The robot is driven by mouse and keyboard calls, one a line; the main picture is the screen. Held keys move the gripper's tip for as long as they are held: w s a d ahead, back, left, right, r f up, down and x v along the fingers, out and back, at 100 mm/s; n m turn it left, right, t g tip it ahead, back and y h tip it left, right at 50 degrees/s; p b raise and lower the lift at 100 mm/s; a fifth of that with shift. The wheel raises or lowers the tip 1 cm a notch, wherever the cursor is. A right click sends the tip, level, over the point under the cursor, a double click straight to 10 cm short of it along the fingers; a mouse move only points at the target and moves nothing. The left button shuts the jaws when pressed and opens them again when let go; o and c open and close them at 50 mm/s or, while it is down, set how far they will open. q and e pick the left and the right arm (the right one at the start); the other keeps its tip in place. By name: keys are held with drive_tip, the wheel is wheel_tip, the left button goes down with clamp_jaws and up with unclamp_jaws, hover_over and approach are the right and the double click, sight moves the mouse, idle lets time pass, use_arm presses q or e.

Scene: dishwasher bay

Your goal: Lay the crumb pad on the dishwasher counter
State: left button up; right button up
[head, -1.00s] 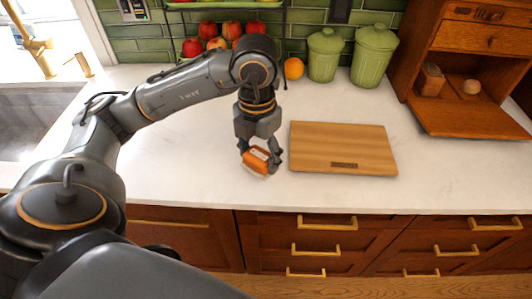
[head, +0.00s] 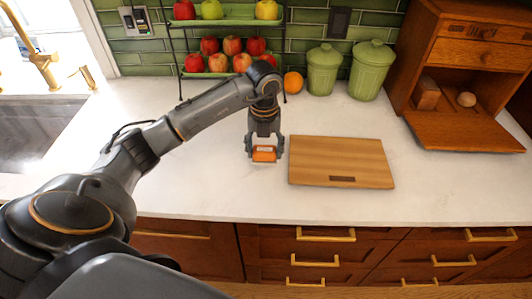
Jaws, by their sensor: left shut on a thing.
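The orange crumb pad (head: 264,154) is held between the fingers of my left gripper (head: 264,148), which is shut on it. The gripper points down over the white dishwasher counter (head: 200,185), just left of the cutting board. The pad is at or very near the counter surface; I cannot tell whether it touches. A pale layer shows along the pad's edge. My right gripper is not in view.
A wooden cutting board (head: 341,161) lies just right of the gripper. Green canisters (head: 323,70), an orange (head: 293,82) and a fruit rack (head: 222,75) stand behind. A wooden bread box (head: 465,130) is at right, a sink (head: 40,125) at left. Counter left of the pad is clear.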

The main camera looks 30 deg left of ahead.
sight(266, 158)
use_arm(q)
drive_tip(key=shift+w+a+f, duration=0.2)
drive_tip(key=shift+w+f, duration=0.2)
drive_tip(key=shift+f, duration=0.15)
drive_tip(key=shift+w+a+f, duration=0.15)
drive_tip(key=shift+w+f, duration=0.25)
drive_tip(key=shift+f, duration=0.15)
wheel_tip(266, 158, down, 3)
drive_tip(key=shift+w+r+p, duration=0.1)
drive_tip(key=shift+p, duration=1.15)
drive_tip(key=shift+f, duration=0.25)
drive_tip(key=shift+f, duration=0.1)
drive_tip(key=shift+f+b, duration=0.15)
drive_tip(key=shift+b, duration=0.15)
drive_tip(key=o, duration=1.1)
